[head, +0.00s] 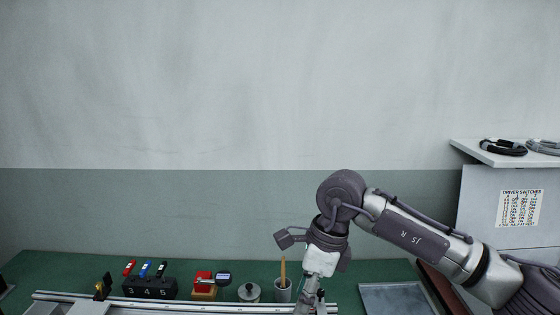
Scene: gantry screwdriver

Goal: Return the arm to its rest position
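My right arm comes in from the right and bends down over the bench. Its gripper (311,298) points down at the bottom edge of the head view, just right of a grey cup. The fingertips are cut off or hard to make out, so I cannot tell whether it is open or holds anything. My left arm and gripper are not in view.
A green bench (60,268) holds a black numbered rack (150,288) with coloured-top tools, a red device (204,282), a round grey weight-like object (249,292), and the cup (283,291) with a wooden stick. A metal rail (75,297) runs along the front. A grey tray (395,299) lies right.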

